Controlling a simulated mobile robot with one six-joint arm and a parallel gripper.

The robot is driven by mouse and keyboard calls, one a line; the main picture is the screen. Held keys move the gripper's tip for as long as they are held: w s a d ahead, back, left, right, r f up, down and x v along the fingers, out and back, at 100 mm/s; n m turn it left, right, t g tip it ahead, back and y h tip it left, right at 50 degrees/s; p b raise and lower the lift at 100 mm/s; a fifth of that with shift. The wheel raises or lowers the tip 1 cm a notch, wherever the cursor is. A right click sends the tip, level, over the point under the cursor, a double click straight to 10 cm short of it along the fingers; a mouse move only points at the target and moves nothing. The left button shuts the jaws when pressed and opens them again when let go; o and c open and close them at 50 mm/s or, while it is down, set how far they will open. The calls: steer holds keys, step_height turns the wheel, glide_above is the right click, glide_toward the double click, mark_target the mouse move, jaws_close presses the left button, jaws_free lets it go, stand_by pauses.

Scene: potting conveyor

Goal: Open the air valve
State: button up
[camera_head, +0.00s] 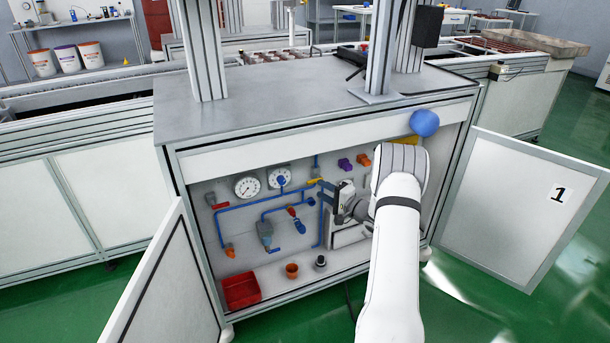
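An open cabinet holds blue air pipes (249,206) with several small valves. A yellow valve handle (314,180) is at the upper end of the right pipe run. A red-handled valve (291,211) sits lower left of it, and another red handle (219,206) is at the far left. I cannot tell which one is the air valve. My gripper (321,192) reaches in from the right, its dark fingers apart close beside the yellow handle. I cannot tell whether they touch it. My arm hides the cabinet's right part.
A red bin (241,290), an orange cup (292,270) and a small dark item (320,262) stand on the cabinet floor. The left door (165,285) and right door (515,205) stand open.

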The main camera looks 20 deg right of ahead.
mark_target(312, 183)
steer(key=b+x, duration=0.1)
steer(key=x, duration=0.6)
steer(key=shift+w+d+f+b, duration=0.1)
steer(key=shift+d+f+b, duration=0.05)
steer(key=shift+b, duration=0.15)
steer(key=shift+w+a, duration=0.25)
steer(key=shift+w, duration=0.4)
steer(key=shift+c, duration=0.3)
jaws_close()
